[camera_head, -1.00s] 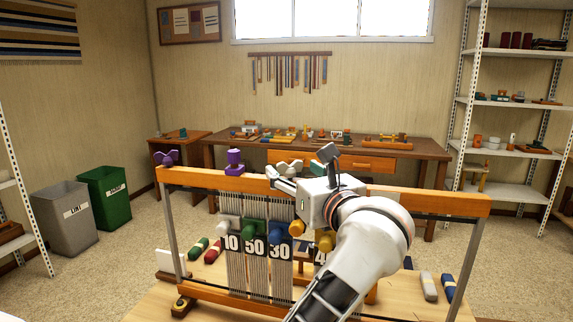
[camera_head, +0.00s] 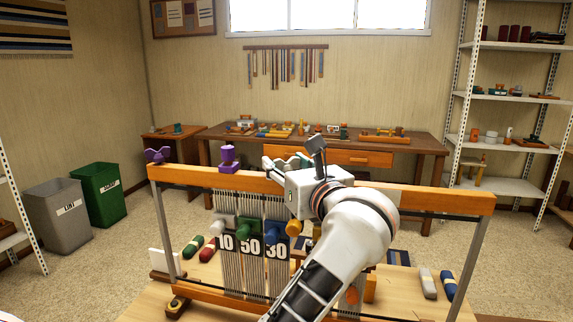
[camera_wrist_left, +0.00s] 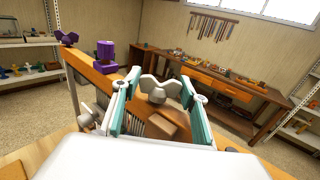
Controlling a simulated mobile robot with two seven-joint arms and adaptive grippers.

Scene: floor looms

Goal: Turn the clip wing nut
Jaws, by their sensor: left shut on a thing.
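A pale grey wing nut (camera_wrist_left: 158,90) stands on the orange wooden top beam (camera_head: 420,197) of a floor loom. My left gripper (camera_wrist_left: 158,96) has its teal-padded fingers on both sides of the wing nut and is shut on it. In the head view the gripper (camera_head: 287,170) is at the beam's middle, and its body hides most of the nut. A purple wing nut (camera_head: 157,155) is at the beam's left end, and a purple clamp (camera_head: 228,158) stands between it and my gripper. My right gripper is in neither view.
Below the beam hang numbered tags (camera_head: 250,248) and coloured knobs (camera_head: 248,228) in front of pale threads. Shuttles (camera_head: 428,283) lie at the loom's base. A workbench (camera_head: 420,145) stands behind, a shelf (camera_head: 500,100) at right, and grey (camera_head: 58,215) and green (camera_head: 99,193) bins at left.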

